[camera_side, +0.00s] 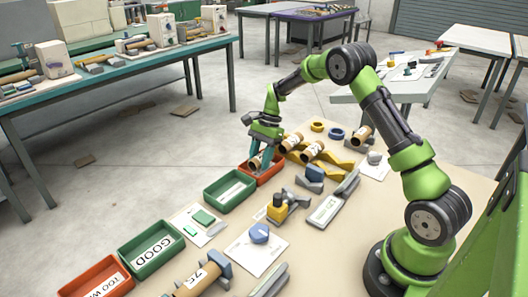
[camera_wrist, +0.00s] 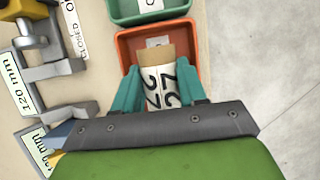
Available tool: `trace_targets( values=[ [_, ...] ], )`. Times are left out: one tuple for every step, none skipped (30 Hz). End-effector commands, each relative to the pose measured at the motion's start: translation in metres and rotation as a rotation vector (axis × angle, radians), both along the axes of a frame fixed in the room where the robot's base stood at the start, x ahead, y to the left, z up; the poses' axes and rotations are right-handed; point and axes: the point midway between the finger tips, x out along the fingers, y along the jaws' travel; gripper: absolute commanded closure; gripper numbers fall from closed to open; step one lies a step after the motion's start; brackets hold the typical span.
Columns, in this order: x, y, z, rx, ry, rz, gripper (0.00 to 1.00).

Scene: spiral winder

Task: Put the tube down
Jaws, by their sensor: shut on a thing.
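A cardboard tube (camera_wrist: 160,84) with a white label and dark printed characters is between the teal fingers of my gripper (camera_wrist: 158,92). My gripper is shut on it. In the side view the tube (camera_side: 256,161) shows at the fingertips of my gripper (camera_side: 262,157), over the orange-red tray (camera_side: 276,172). In the wrist view the tube lies within the outline of the orange-red tray (camera_wrist: 124,48). I cannot tell whether the tube touches the tray's floor.
A green tray (camera_side: 216,207) stands beside the orange-red one. Yellow racks (camera_side: 328,156) hold more tubes to the right. A yellow clamp device (camera_side: 278,209) and a caliper-like gauge (camera_side: 325,210) stand nearby. A green tray marked GOOD (camera_side: 128,258) is at the front left.

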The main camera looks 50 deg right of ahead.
Motion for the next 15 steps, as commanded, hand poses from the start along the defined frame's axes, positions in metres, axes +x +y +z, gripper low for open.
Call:
trace_targets(
  values=[
    [-0.001, 0.000, -0.008, 0.002, 0.003, -0.001, 0.92],
    [0.000, 0.000, -0.011, 0.002, 0.001, -0.001, 0.92],
    [0.000, 0.000, -0.014, 0.002, 0.001, -0.001, 0.92],
    [0.000, 0.000, -0.014, 0.002, 0.000, -0.001, 0.92],
    [0.000, 0.000, -0.014, 0.002, -0.001, -0.001, 0.92],
    [0.000, 0.000, -0.014, 0.001, -0.001, -0.001, 0.92],
    [0.000, 0.000, -0.014, 0.001, -0.001, -0.001, 0.92],
    [0.000, 0.000, -0.014, 0.001, -0.001, 0.000, 0.92],
    [0.000, 0.000, -0.014, 0.001, -0.001, 0.000, 0.92],
    [0.000, 0.000, -0.014, 0.001, -0.001, 0.000, 0.92],
    [0.000, 0.000, -0.014, 0.001, 0.000, -0.001, 0.92],
    [0.000, 0.000, -0.015, 0.001, 0.000, -0.001, 0.92],
    [0.000, 0.000, -0.016, 0.001, 0.000, 0.000, 0.92],
    [0.000, 0.000, -0.017, 0.001, 0.000, 0.000, 0.92],
    [0.000, 0.000, -0.019, 0.000, 0.000, 0.000, 0.92]
  ],
)
